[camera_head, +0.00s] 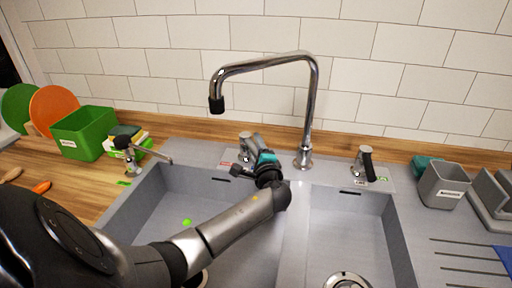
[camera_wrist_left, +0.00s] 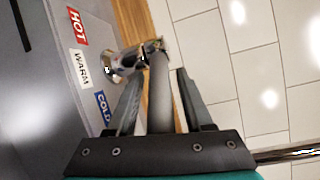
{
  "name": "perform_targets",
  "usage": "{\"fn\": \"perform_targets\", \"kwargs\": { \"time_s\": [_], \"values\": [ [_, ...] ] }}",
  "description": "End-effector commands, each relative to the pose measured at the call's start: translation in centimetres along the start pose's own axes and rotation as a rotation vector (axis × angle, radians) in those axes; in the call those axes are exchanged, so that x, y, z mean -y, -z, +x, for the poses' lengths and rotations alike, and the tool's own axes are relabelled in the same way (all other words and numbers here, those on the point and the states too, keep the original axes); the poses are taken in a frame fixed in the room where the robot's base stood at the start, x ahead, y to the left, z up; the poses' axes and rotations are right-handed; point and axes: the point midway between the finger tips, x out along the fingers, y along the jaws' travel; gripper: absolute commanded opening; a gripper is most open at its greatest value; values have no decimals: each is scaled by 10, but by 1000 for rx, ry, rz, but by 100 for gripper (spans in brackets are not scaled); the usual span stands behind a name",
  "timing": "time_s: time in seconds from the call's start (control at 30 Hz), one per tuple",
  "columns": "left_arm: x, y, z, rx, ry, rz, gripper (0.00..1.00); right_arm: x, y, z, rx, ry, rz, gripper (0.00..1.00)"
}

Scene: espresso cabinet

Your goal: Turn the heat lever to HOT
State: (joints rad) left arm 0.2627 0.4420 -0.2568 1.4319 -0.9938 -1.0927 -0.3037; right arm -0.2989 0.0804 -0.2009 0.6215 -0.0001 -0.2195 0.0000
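The heat lever (camera_wrist_left: 159,95) is a chrome fitting with a grey handle, in the left wrist view. Its chrome base (camera_wrist_left: 130,60) stands beside the red HOT label (camera_wrist_left: 77,27), the white WARM label (camera_wrist_left: 81,68) and the blue COLD label (camera_wrist_left: 103,108). I cannot tell which label it points at. My left gripper (camera_wrist_left: 160,78) has its two fingers apart, one on each side of the handle, with narrow gaps showing. In the head view my left gripper (camera_head: 252,148) is at the sink's back ledge, largely hiding the lever. My right gripper is not in view.
The tall chrome faucet (camera_head: 313,110) rises just right of my left gripper. Another lever (camera_head: 366,163) stands farther right, near a grey bin (camera_head: 443,186). A green bin (camera_head: 82,132) and a chrome fitting (camera_head: 130,152) are at the left. The sink divider (camera_head: 294,225) lies in front.

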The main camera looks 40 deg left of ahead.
Motion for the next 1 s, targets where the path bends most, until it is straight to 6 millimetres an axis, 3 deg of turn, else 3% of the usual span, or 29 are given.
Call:
{"fn": "perform_targets", "kwargs": {
  "time_s": [0.07,0.43,1.0],
  "values": [
    [0,0,0,0,0,0,41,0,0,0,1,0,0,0],
    [0,0,-1,0,-1,1,0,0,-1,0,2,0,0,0],
    [-1,0,-1,-1,-2,1,0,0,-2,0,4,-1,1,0]
  ]
}}
